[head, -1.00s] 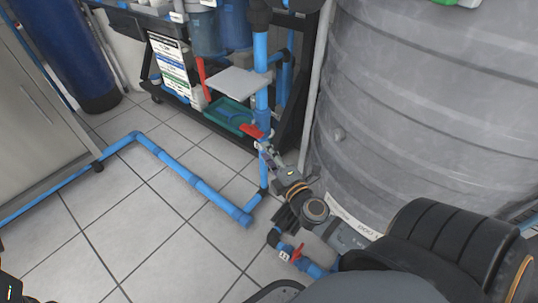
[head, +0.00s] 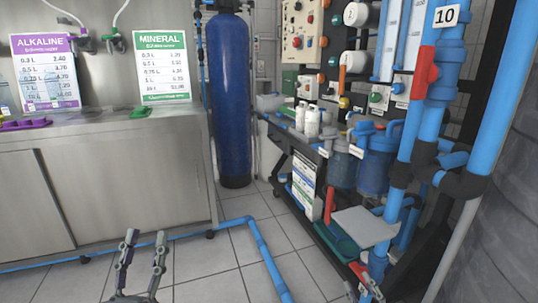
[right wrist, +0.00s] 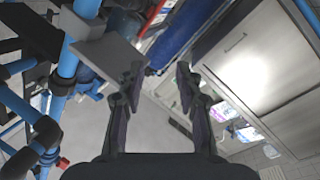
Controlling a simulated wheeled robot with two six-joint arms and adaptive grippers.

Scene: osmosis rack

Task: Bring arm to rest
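My left gripper (head: 143,240) stands at the bottom left of the head view. Its two fingers point up and are apart, with nothing between them. My right gripper (head: 372,284) shows only in part at the bottom of the head view, beside the lower blue pipe. In the right wrist view the right gripper's two fingers (right wrist: 160,82) are apart and the gap is empty. Most of both arms is out of the head view.
The rack's grey shelf plate (head: 366,227) and blue pipes (head: 424,105) are near my right gripper. A steel counter (head: 105,185) and a blue tank (head: 231,100) stand at left and back. Floor pipe (head: 265,255) crosses the tiles. Open floor (head: 205,270) lies between counter and rack.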

